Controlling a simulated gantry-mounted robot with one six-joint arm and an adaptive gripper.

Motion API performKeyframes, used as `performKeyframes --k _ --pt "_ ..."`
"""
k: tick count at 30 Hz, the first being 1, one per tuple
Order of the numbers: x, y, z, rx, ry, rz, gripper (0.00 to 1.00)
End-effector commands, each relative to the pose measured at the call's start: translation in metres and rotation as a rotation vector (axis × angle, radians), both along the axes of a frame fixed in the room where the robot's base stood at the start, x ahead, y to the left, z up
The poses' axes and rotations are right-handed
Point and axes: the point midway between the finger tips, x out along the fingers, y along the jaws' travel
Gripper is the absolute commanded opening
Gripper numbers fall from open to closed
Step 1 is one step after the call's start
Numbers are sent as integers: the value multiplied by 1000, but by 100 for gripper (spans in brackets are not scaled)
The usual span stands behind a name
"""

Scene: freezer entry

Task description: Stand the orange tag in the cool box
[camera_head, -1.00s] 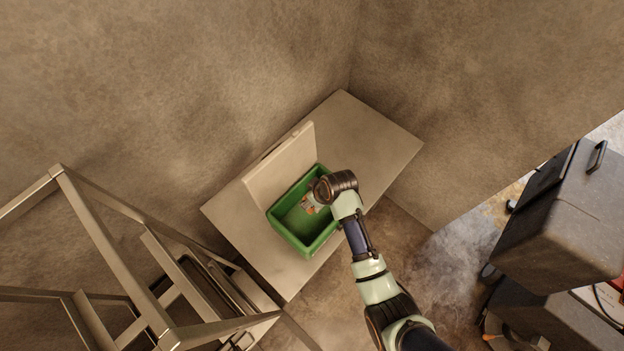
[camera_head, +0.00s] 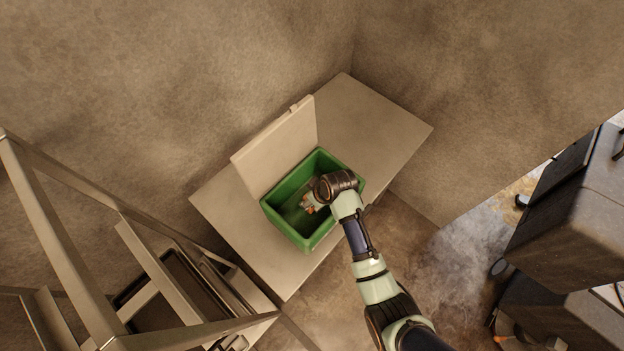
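The cool box (camera_head: 313,241) is a green open box with a pale lid (camera_head: 275,150) raised along its back left side. It stands on a light table against the wall. My gripper (camera_head: 309,207) reaches over the box from the right, pointing down into it. A small orange patch, seemingly the orange tag (camera_head: 309,209), shows at the gripper's end, inside the box outline. The wrist hides most of the fingers, so I cannot tell whether they are closed on it or whether it touches the box floor.
The light table (camera_head: 385,125) is bare to the right of the box. A metal rack (camera_head: 160,265) with trays stands at the lower left. Dark cases (camera_head: 570,220) stand on the floor at the right. Rough brown walls close off the back.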

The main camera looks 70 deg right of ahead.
Motion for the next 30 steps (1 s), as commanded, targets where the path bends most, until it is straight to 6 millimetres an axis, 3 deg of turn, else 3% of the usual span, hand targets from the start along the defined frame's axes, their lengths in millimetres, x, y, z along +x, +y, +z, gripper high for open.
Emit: performKeyframes --k 29,30 --pt "0 0 -9 0 -1 0 24" --pt "0 0 -9 0 0 0 71"
